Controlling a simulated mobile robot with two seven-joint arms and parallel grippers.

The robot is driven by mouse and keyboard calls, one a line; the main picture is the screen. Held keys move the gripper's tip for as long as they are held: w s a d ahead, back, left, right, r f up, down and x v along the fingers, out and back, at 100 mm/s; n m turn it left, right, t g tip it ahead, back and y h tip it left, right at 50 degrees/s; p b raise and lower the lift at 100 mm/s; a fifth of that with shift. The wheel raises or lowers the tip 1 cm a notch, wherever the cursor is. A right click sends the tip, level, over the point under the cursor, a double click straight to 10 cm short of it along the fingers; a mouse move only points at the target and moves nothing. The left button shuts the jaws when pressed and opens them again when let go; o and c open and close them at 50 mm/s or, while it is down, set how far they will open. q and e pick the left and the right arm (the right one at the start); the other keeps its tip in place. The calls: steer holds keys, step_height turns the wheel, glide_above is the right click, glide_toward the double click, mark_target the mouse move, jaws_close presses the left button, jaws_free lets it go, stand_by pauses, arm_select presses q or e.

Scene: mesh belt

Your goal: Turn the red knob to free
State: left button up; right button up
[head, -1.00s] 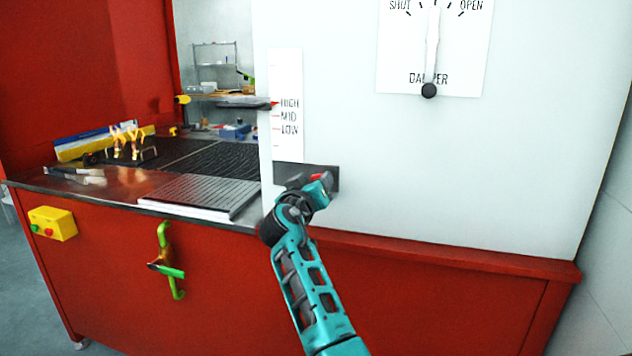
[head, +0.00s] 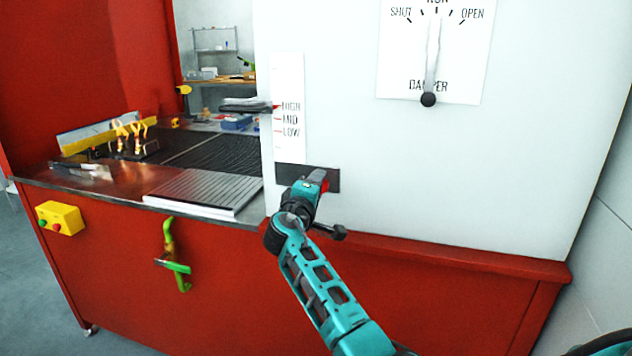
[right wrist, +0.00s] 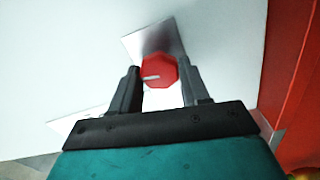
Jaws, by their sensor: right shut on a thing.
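The red knob (right wrist: 160,71) is in the right wrist view, a faceted red disc with a white mark pointing left. It sits on a grey plate (right wrist: 150,40) on the white panel. My right gripper (right wrist: 161,88) has one dark finger on each side of the knob and is shut on it. In the head view only a bit of red knob (head: 324,181) shows past my right gripper (head: 317,180), before the dark plate (head: 333,182). No position label for the knob is readable. My left gripper is not in view.
A HIGH/MID/LOW scale (head: 289,110) is above the knob. A red ledge (head: 470,260) runs below. A yellow button box (head: 60,217) and green handle (head: 175,262) are at left.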

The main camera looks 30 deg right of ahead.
steer(key=shift+r+n, duration=0.1)
steer(key=shift+n, duration=1)
steer(key=o, duration=1.1)
steer(key=shift+c, duration=0.2)
steer(key=shift+a, duration=0.1)
steer(key=v, duration=1.2)
steer(key=shift+s+a, duration=0.25)
steer(key=shift+a, duration=0.05)
